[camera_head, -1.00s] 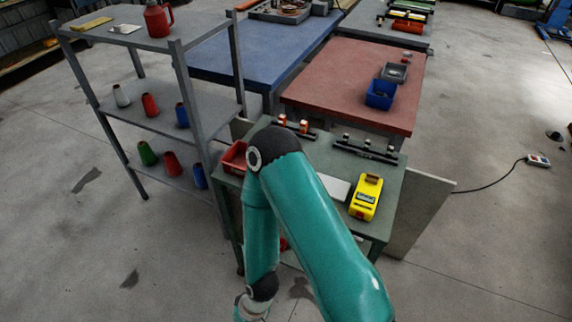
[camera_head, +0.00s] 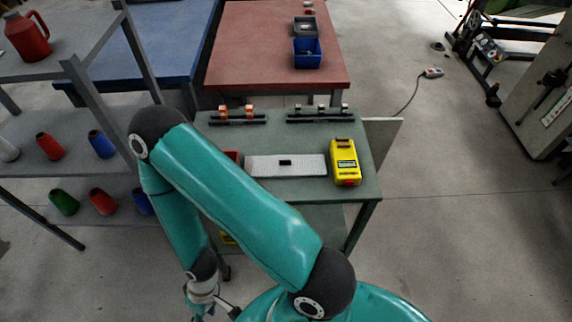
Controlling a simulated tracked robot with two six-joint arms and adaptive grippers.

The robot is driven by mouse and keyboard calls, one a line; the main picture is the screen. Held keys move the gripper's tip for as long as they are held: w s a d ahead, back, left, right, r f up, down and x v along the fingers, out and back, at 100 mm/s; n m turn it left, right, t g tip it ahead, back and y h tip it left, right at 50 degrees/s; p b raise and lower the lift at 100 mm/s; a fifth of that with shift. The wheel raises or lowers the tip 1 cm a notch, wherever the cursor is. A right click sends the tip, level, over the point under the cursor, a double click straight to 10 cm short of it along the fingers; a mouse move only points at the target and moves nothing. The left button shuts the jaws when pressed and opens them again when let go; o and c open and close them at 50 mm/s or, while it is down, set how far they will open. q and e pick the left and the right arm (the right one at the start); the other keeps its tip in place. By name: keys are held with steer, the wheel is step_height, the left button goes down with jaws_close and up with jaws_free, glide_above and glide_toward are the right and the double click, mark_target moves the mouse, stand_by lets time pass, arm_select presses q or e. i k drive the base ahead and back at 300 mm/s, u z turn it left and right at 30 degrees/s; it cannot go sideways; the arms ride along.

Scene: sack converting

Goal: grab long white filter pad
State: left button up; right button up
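The long white filter pad (camera_head: 262,166) lies flat on the green table, with a small black rectangle at its middle. Its left end is close to my teal arm, which passes in front of the table's left part. The only arm in view, which I take as my left, bends at an elbow at the left and hangs down to its wrist. My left gripper (camera_head: 199,305) is at the bottom edge, low and well away from the pad. It is partly cut off, so its fingers do not show clearly. My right gripper is not in view.
A yellow device (camera_head: 345,161) stands just right of the pad. Two black racks (camera_head: 320,118) with small parts lie behind it. A red bin (camera_head: 232,156) is mostly hidden by my arm. A grey shelf (camera_head: 60,160) with coloured cones stands left.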

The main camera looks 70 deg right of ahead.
mark_target(313, 164)
steer(key=u, duration=0.9)
steer(key=i, duration=0.15)
steer(key=u, duration=3.6)
steer(key=i, duration=0.55)
steer(key=u, duration=5.55)
steer(key=i, duration=0.5)
